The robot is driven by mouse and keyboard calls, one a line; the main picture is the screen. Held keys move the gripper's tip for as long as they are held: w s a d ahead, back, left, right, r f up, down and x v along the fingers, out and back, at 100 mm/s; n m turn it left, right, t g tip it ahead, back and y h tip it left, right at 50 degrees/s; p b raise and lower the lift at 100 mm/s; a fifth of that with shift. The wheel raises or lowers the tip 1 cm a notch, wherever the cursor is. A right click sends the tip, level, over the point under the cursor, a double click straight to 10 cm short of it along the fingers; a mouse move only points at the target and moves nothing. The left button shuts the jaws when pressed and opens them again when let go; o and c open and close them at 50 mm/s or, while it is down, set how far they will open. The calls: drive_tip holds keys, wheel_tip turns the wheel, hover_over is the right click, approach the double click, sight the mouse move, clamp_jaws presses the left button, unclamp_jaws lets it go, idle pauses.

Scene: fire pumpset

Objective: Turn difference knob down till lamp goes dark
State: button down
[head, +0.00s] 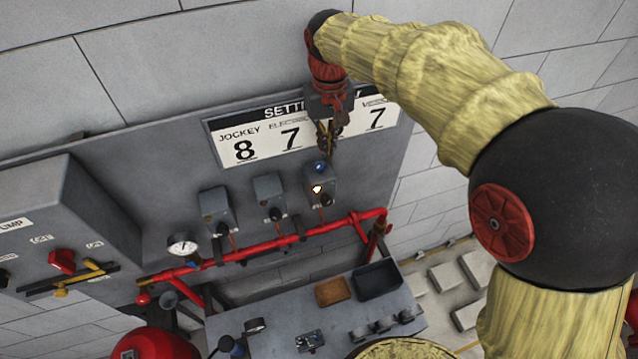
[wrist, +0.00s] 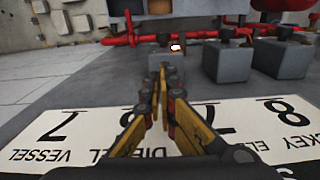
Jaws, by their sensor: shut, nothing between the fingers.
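Three grey switch boxes are mounted in a row on the panel: left (head: 215,205), middle (head: 269,188) and right (head: 318,178). The right box has a lit lamp (head: 317,189) on its front, which also glows in the wrist view (wrist: 176,47). A small blue knob (head: 320,167) sits on top of the right box, and a dark round part (head: 326,200) is low on its front. I cannot tell which is the difference knob. My gripper (head: 328,152) is shut and empty just above the right box. In the wrist view its fingertips (wrist: 164,72) cover part of that box.
A settings sign (head: 265,150) reading 8, 7, 7 is behind my gripper. A red pipe (head: 255,247) runs below the boxes, with a gauge (head: 183,245) at its left. A workbench with trays (head: 378,280) stands below. The big grey cabinet (head: 60,225) is at left.

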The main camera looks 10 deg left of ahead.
drive_tip(key=n, duration=0.4)
drive_tip(key=n+b, duration=0.2)
drive_tip(key=b, duration=0.2)
hover_over(329, 179)
drive_tip(key=f, duration=0.6)
drive_tip(key=shift+w+a+f, duration=0.15)
drive_tip(key=shift+w+a, duration=0.1)
drive_tip(key=shift+a, duration=0.05)
drive_tip(key=shift+s+f, duration=0.15)
drive_tip(key=shift+f, duration=0.1)
drive_tip(key=shift+s+f, duration=0.1)
drive_tip(key=shift+f, duration=0.15)
drive_tip(key=shift+d+p, duration=0.2)
drive_tip(key=shift+p, duration=0.2)
drive_tip(key=shift+d+f, duration=0.15)
idle(0.7)
wheel_tip(329, 179, up, 7)
drive_tip(key=p, duration=0.3)
drive_tip(key=shift+w+p, duration=0.25)
drive_tip(key=shift+p, duration=0.15)
